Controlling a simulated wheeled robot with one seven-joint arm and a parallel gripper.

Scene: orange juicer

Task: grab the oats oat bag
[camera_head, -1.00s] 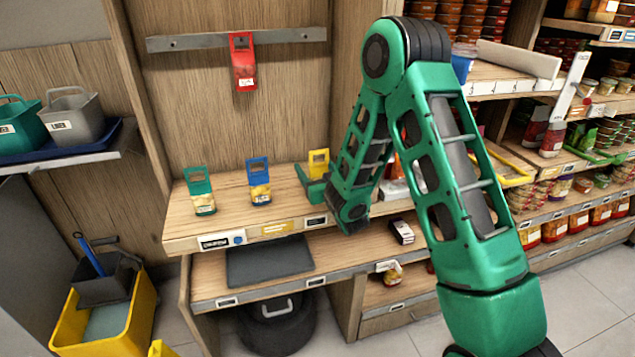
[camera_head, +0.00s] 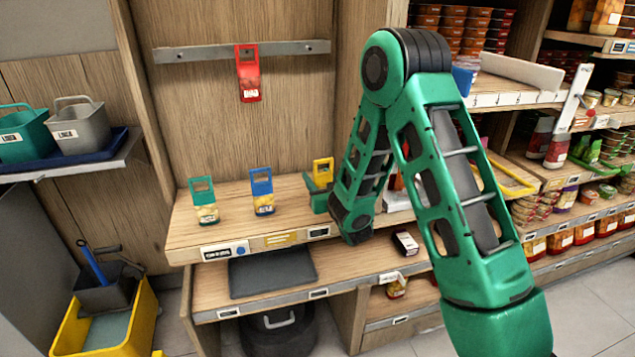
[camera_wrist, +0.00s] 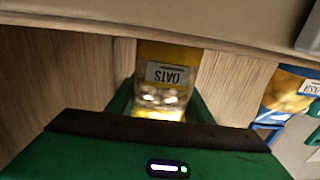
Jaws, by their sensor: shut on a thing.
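The oats bag (camera_wrist: 163,78) has a yellow top and a clear lower part with pale contents. Its OATS label reads upside down in the wrist view. My gripper (camera_wrist: 158,108) is shut on it, with green fingers along both sides. In the head view the yellow top of the oats bag (camera_head: 323,168) rises above my gripper (camera_head: 318,190) at the right of the wooden shelf. My gripper and arm hide its lower part there, so I cannot tell whether it touches the shelf.
A blue-topped bag (camera_head: 262,190) and a green-topped bag (camera_head: 204,202) stand to the left on the wooden shelf (camera_head: 232,228). The blue one also shows in the wrist view (camera_wrist: 290,92). A red bag (camera_head: 247,73) hangs on the metal rail (camera_head: 200,54). Stocked shelves are at the right.

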